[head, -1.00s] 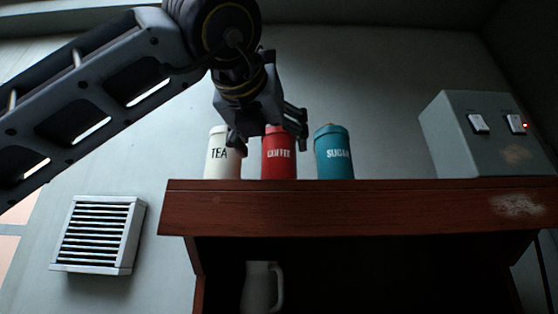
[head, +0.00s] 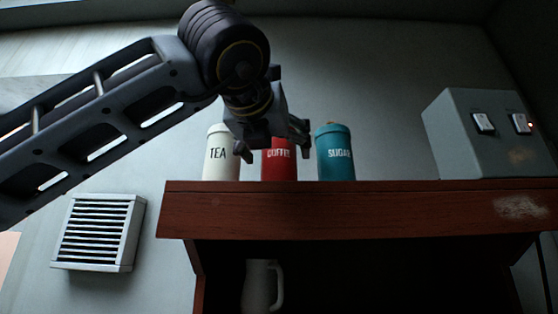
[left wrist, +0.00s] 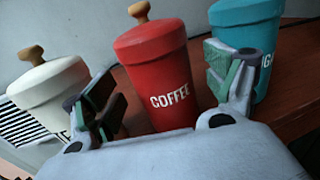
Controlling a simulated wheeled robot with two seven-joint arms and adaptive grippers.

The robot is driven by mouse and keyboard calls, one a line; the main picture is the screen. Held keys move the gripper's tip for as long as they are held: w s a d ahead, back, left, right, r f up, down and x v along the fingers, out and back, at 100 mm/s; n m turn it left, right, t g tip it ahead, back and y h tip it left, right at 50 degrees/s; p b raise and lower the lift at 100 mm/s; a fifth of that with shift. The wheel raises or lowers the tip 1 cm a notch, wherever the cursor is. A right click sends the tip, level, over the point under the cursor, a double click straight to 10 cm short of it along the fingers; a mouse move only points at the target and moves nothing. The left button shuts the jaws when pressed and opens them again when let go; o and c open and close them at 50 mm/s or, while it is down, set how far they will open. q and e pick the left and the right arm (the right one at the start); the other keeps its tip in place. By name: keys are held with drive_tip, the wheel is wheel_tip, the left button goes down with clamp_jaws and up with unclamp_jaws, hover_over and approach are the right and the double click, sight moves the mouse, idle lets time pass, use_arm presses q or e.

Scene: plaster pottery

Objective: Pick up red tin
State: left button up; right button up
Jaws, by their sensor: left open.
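The red tin (head: 279,164), lettered COFFEE, stands upright on the wooden shelf top between a white and a teal tin. Its upper part is hidden in the head view. In the left wrist view the red tin (left wrist: 157,75) shows its lid and brown knob. My left gripper (head: 273,154) is open in front of the red tin's upper part. In the left wrist view, the fingers of my left gripper (left wrist: 165,95) lie on either side of the red tin, with nothing held. My right gripper is out of view.
The white TEA tin (head: 221,158) stands close at the left and the teal SUGAR tin (head: 335,157) close at the right. A grey switch box (head: 480,140) sits farther right on the wooden shelf (head: 350,208). A pale jug (head: 260,287) stands below. The shelf top between the teal tin and box is clear.

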sight(279, 153)
use_arm(q)
drive_tip(key=shift+p+x, duration=0.6)
drive_tip(key=shift+x, duration=0.95)
drive_tip(key=c, duration=1.2)
drive_tip(key=shift+o, duration=0.2)
drive_tip(key=shift+r, duration=0.2)
drive_tip(key=shift+r, duration=4.85)
